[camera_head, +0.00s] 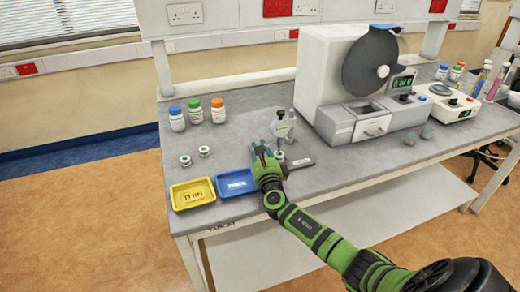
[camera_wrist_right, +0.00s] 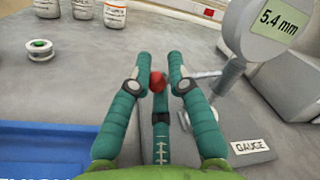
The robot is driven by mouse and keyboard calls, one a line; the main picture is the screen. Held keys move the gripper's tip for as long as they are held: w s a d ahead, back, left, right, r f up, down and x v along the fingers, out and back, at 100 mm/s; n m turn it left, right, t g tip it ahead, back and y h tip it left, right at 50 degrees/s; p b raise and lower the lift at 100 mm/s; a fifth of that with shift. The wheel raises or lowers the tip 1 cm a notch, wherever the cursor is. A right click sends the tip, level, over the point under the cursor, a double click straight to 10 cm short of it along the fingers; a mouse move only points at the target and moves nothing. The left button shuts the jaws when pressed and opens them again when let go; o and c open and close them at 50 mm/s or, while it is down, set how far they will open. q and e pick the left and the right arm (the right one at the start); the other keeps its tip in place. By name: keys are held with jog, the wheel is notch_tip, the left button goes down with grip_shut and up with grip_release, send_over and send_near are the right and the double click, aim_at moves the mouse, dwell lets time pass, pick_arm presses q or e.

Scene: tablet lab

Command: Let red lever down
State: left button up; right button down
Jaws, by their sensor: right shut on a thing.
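The red lever (camera_wrist_right: 157,82) shows as a small red knob between the fingertips of my right gripper in the right wrist view. My right gripper (camera_wrist_right: 158,78) is shut on it. The thickness gauge (camera_wrist_right: 250,40) stands just to the right, a grey stand with a round head reading 5.4 mm; it also shows in the head view (camera_head: 280,126). In the head view my right gripper (camera_head: 262,150) is at the left side of the gauge, and its fingers hide the lever. My left gripper is not in view.
A blue tray (camera_head: 221,189) and a yellow tray (camera_head: 174,203) lie at the bench's front left. Several bottles (camera_head: 197,114) stand behind two small spools (camera_head: 185,160). A large white machine (camera_head: 314,62) stands to the right. A GAUGE label plate (camera_wrist_right: 252,146) lies at the gauge's foot.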

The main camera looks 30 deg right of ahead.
jog(key=shift+s+a+f, duration=0.15)
jog(key=shift+a+f, duration=0.05)
jog(key=shift+f, duration=0.45)
jog(key=c, duration=1.1)
grip_release()
jog(key=shift+d+r, duration=0.2)
jog(key=v, duration=1.2)
